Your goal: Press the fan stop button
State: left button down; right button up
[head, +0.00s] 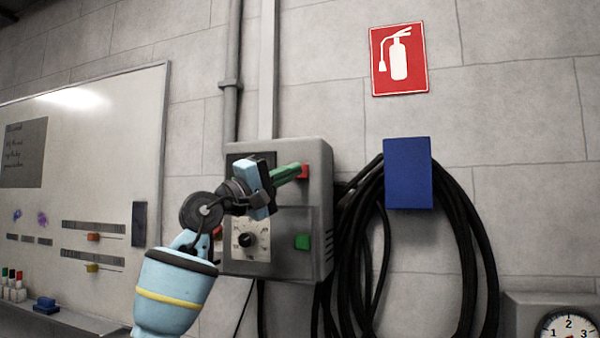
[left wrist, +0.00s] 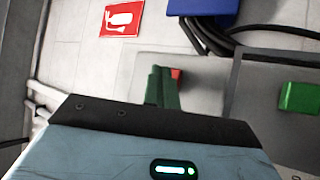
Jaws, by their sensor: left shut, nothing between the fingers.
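A grey control box (head: 290,262) is mounted on the wall. It carries a red button (head: 305,171) at the upper right and a green button (head: 302,242) below it. I can read no label that names the fan stop button. My left gripper (head: 298,171) is shut and empty, its green fingers pointing at the red button. In the left wrist view, the fingers partly cover the red button (left wrist: 177,73), and the green button (left wrist: 300,97) is to the right. The fingertips are at or very near the red button; I cannot tell whether they touch. My right gripper is out of view.
A dial (head: 247,240) is on the box's left part. Black cables (head: 470,235) hang from a blue holder (head: 408,173) right of the box. A whiteboard (head: 105,130) is at left. A red extinguisher sign (head: 399,58) is above right, and a gauge (head: 568,326) is at lower right.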

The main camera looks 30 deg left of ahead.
pick_arm(q)
jog(key=shift+w, duration=0.2)
jog(key=shift+w+a, duration=0.1)
jog(key=shift+w, duration=0.25)
dwell(0.5)
jog(key=shift+w, duration=0.1)
dwell(0.4)
jog(key=shift+s, duration=0.6)
